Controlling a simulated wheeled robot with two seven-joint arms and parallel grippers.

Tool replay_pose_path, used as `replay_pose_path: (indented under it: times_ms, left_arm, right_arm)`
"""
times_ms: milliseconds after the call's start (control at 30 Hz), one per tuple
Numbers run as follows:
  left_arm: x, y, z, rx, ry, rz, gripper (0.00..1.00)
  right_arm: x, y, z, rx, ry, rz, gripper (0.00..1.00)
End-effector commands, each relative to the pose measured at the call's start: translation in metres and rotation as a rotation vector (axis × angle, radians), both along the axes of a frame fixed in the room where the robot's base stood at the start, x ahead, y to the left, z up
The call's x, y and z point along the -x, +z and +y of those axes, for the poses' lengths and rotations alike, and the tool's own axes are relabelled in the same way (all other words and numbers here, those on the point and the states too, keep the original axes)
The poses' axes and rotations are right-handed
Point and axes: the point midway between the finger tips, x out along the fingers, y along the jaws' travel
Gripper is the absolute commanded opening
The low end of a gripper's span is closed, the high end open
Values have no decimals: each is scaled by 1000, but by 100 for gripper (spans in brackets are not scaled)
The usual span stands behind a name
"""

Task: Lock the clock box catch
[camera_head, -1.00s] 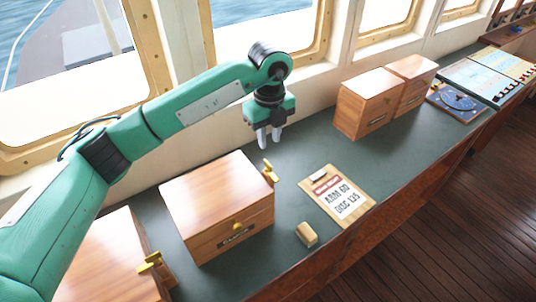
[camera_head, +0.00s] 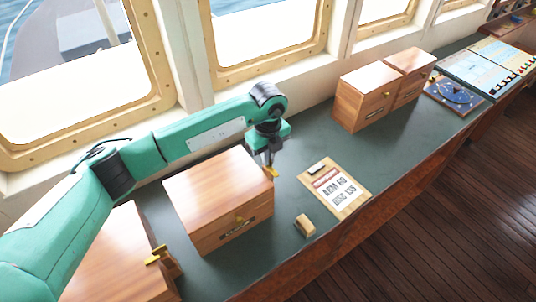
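A wooden box (camera_head: 217,194) with a small brass knob and a dark name plate on its front stands on the green counter; the plate is too small to read, so I cannot confirm that it is the clock box. A brass catch (camera_head: 272,173) sticks out at its right side. My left gripper (camera_head: 268,160) points down right at this catch, with its fingers in shade beside the box's right edge. Whether the fingers touch the catch or are apart is not clear. My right gripper is out of view.
Another wooden box (camera_head: 108,262) with a brass catch (camera_head: 156,255) stands at the lower left. A clipboard (camera_head: 335,189) and a small wooden block (camera_head: 305,225) lie to the right. Two more boxes (camera_head: 365,98) stand farther back. Windows line the far side.

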Motion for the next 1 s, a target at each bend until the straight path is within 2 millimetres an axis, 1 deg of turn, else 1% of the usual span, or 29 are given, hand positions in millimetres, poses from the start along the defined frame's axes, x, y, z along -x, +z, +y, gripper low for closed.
replay_pose_path:
  times_ms: [267,467,667,1000]
  left_arm:
    - [0,0,0,0,-4,0,0]
    - [0,-2,0,1,-50,-1,0]
    - [-1,-5,0,2,-169,-5,0]
    - [-1,-7,0,0,-480,-5,0]
  right_arm:
    - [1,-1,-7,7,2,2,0]
    - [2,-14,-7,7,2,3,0]
    - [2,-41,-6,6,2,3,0]
    - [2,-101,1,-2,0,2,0]
